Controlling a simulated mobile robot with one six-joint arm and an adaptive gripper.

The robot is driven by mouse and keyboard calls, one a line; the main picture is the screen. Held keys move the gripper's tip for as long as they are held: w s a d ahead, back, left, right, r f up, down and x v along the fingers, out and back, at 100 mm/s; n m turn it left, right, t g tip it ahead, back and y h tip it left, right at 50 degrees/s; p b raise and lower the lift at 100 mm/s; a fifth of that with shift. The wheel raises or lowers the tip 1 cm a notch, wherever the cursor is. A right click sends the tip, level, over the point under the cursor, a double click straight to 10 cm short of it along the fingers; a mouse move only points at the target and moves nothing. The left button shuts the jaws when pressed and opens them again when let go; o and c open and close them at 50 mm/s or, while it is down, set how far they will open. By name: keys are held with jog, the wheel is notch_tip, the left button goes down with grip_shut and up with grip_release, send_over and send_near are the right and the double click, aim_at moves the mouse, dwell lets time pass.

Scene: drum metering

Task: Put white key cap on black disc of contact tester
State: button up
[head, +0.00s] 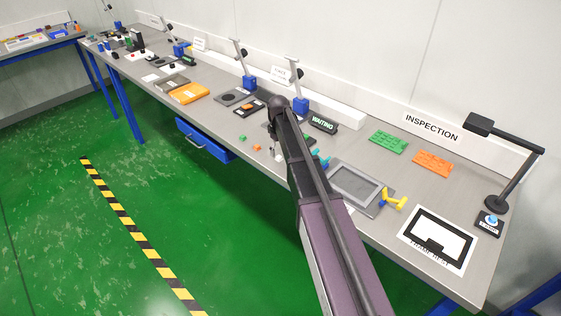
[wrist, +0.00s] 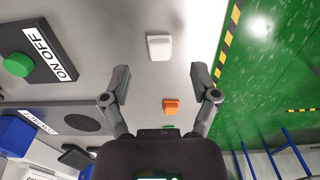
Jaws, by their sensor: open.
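The white key cap (wrist: 159,47) lies on the grey table in the wrist view, just beyond my fingertips and near the middle. My gripper (wrist: 160,76) is open and empty, with one finger to each side of the cap's line. In the head view my arm covers much of this part of the bench.
A black ON/OFF box (wrist: 45,55) with a green button stands left of the white cap. Orange (wrist: 170,107) and green (wrist: 168,127) caps lie between my fingers' bases. A blue block (wrist: 15,135) is at far left. The table's edge runs along the right.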

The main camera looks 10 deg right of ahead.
aim_at(279, 156)
jog(key=shift+f+b, duration=1.35)
jog(key=shift+f, duration=0.3)
jog(key=c, duration=0.8)
jog(key=shift+c, duration=0.5)
jog(key=shift+r, duration=0.2)
notch_tip(279, 156, up, 3)
jog(key=p, duration=0.3)
jog(key=shift+r+p, duration=0.15)
jog(key=shift+p, duration=0.2)
jog(key=s+r+p, duration=0.1)
jog(key=s, duration=1.5)
jog(key=shift+r, duration=0.2)
